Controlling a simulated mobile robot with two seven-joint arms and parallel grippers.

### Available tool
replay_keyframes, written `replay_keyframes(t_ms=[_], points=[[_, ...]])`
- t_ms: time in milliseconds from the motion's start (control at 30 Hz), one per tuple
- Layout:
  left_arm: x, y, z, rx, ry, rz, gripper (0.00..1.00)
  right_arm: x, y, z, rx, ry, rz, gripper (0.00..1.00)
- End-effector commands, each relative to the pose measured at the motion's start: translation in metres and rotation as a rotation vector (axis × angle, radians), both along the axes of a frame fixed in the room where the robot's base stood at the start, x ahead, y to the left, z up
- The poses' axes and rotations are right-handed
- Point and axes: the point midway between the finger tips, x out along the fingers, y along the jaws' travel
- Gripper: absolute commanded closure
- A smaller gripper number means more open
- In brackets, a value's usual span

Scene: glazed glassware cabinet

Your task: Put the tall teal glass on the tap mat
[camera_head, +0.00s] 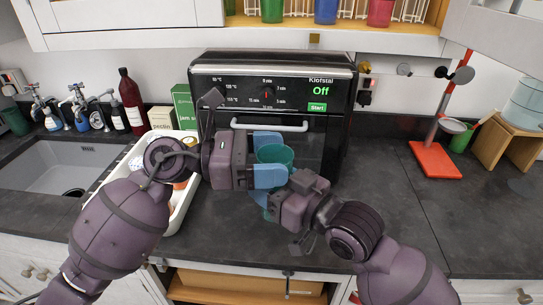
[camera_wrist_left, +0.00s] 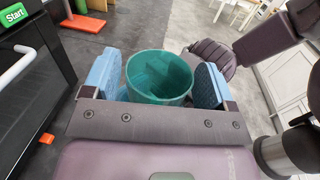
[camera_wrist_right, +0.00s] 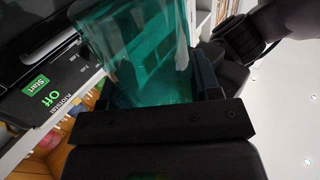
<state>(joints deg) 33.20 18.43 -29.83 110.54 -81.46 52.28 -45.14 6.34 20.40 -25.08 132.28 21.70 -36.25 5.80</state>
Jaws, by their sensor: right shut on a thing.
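The tall teal glass (camera_head: 275,155) is upright in front of the oven, between my two grippers. My left gripper (camera_head: 268,159) has its blue fingers on either side of the glass's upper part. In the left wrist view the glass (camera_wrist_left: 158,78) stands between the left fingers, which look open with little room to spare. My right gripper (camera_head: 268,203) is shut on the glass lower down; the glass (camera_wrist_right: 145,60) fills the right wrist view between its fingers. The glass's lower part is mostly hidden by the grippers. I cannot make out a tap mat.
Taps (camera_head: 80,105) and a sink (camera_head: 60,165) are at the left. A white tray (camera_head: 178,215) is behind my left arm. The oven (camera_head: 330,125) stands close behind. Glasses sit in the cabinet (camera_head: 325,38) above. A red-based stand (camera_head: 435,160) is at the right.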

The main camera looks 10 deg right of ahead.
Motion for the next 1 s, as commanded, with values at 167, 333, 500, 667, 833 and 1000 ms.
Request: replay_keyframes(t_ms=[167, 333, 500, 667, 833, 1000], points=[[0.002, 0.0, 0.0, -0.001, 0.0, 0.006, 0.09, -0.002, 0.002, 0.001, 0.003, -0.003, 0.006, 0.72], [0.001, 0.001, 0.0, 0.0, 0.0, 0.004, 0.09, -0.001, 0.002, 0.001, 0.002, -0.002, 0.005, 0.72], [0.003, 0.01, 0.0, 0.001, 0.0, 0.004, 0.09, -0.001, 0.001, 0.001, 0.002, -0.002, 0.004, 0.72], [0.004, 0.031, -0.001, 0.002, 0.002, 0.004, 0.09, -0.001, 0.001, 0.001, 0.001, -0.002, 0.003, 0.72], [0.007, 0.059, 0.0, 0.002, 0.002, 0.004, 0.09, -0.001, 0.001, 0.001, 0.001, -0.002, 0.003, 0.72], [0.01, 0.085, 0.0, 0.002, 0.002, 0.004, 0.09, -0.001, 0.001, 0.001, 0.001, -0.002, 0.003, 0.72]])
